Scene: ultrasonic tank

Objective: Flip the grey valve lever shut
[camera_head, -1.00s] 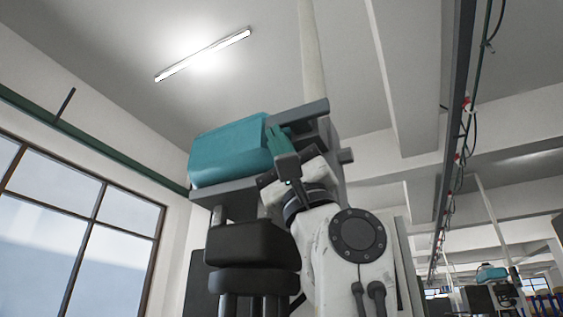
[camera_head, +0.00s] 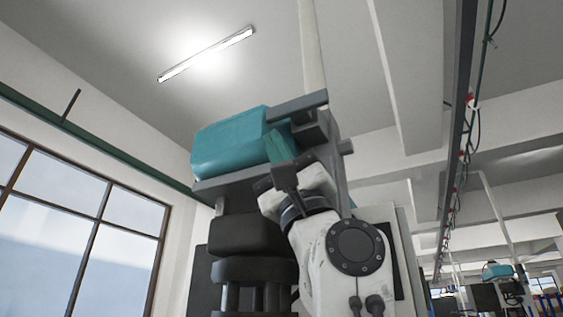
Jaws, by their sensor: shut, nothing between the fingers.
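A grey bar (camera_head: 297,106), which looks like the valve lever, lies across the upper right of a tall machine, beside a teal rounded housing (camera_head: 228,143). It slants gently up to the right. My gripper (camera_head: 281,146) is at the end of my white arm, in front of the machine and just below the bar's left part. Its teal fingers are shut and empty. They overlap the housing's right end in the picture. I cannot tell whether they touch the bar. My dark wrist hides part of the machine behind it.
The machine has a grey ledge and a dark lower body (camera_head: 250,235) left of my arm. A grey block (camera_head: 312,130) sits under the bar's right part. A pale pipe (camera_head: 311,45) rises behind. Windows (camera_head: 85,230) are at left, and more equipment (camera_head: 500,285) stands far right.

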